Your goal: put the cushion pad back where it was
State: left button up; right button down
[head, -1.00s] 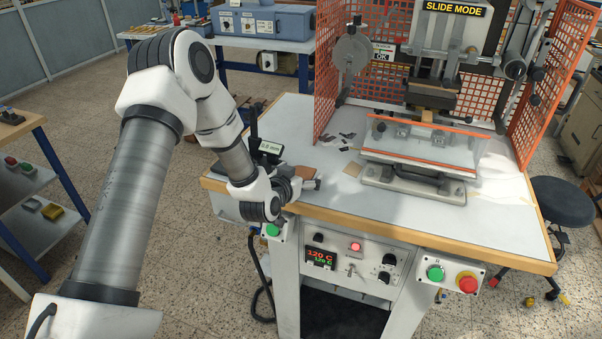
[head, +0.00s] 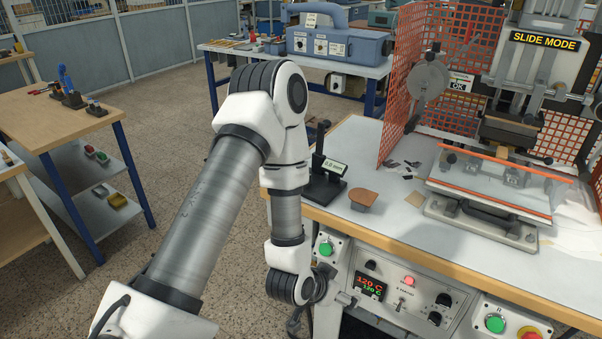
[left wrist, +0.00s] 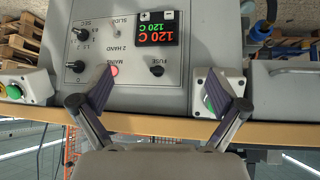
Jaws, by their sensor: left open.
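A reddish-brown pad with a dark body (head: 363,197), which looks like the cushion pad, sits on the white bench top near its left front, right of the gauge with a small display (head: 325,175). Nothing holds it. My left gripper (left wrist: 170,97) is open and empty in the left wrist view, its fingers spread in front of the control panel. In the head view my left wrist hangs at the bench's front left edge, below and left of the pad, and mostly hides the gripper. The stamping press (head: 515,120) stands at the right with a clear-fronted slide table (head: 500,180).
The front panel (head: 400,290) carries knobs and a 120 C display. A wooden side table (head: 60,120) stands left; floor between is clear.

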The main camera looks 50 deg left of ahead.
pick_arm(q)
jog(key=s+d+f+g, duration=0.2)
jog(key=s+f+g, duration=0.2)
jog(key=s+f, duration=0.3)
jog(key=s+d+f+g, duration=0.3)
jog(key=s+f, duration=0.4)
jog(key=s, duration=0.5)
jog(key=shift+s+d+g, duration=0.2)
jog(key=shift+d+g, duration=0.15)
jog(key=shift+g, duration=0.35)
jog(key=shift+w+f, duration=0.1)
